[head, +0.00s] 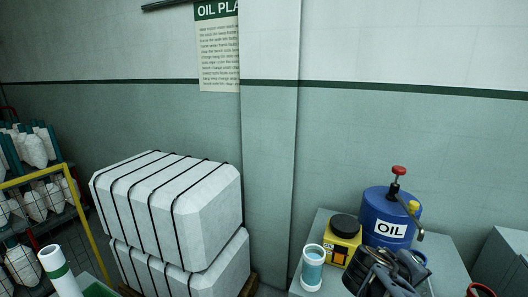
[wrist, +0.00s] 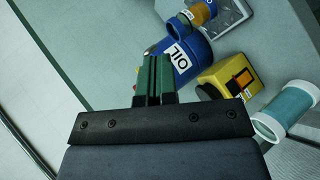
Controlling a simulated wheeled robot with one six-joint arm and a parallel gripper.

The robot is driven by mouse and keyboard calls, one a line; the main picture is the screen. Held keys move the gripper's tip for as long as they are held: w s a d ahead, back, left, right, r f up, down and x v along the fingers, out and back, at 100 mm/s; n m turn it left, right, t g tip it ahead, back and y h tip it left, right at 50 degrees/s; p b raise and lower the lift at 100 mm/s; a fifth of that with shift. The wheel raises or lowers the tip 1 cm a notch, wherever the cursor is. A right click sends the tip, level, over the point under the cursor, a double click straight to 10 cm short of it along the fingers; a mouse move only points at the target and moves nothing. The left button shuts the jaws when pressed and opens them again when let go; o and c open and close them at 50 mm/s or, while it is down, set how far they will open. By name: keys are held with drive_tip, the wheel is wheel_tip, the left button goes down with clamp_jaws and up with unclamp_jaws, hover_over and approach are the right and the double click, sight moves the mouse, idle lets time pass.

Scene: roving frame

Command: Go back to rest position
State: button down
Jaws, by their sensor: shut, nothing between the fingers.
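My gripper (wrist: 154,68) is shut and empty, its dark green fingers together in the wrist view. In that view they point toward the side of a blue oil drum (wrist: 184,50) with a white OIL label. I cannot tell whether they touch it. In the head view, a dark part of my arm (head: 384,274) shows at the bottom right, in front of the drum (head: 388,212) and hiding its lower part.
The grey tabletop (head: 318,229) also holds a yellow container (head: 341,243) with a black cap and a white-and-teal cylinder (head: 313,270). White strapped blocks (head: 170,205) stand left of it. A yellow-framed rack (head: 74,215) is at far left. The wall lies behind.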

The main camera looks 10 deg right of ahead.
drive_tip(key=w+a+f+y, duration=0.1)
drive_tip(key=a+f+y, duration=0.4)
drive_tip(key=a, duration=0.5)
drive_tip(key=a+f+y, duration=0.3)
drive_tip(key=a+y, duration=0.3)
drive_tip(key=a, duration=0.4)
wheel_tip(320, 180, up, 8)
drive_tip(key=p, duration=0.6)
drive_tip(key=shift+f+m+t+p, duration=0.15)
drive_tip(key=shift+m+t+p, duration=0.15)
drive_tip(key=shift+p, duration=0.05)
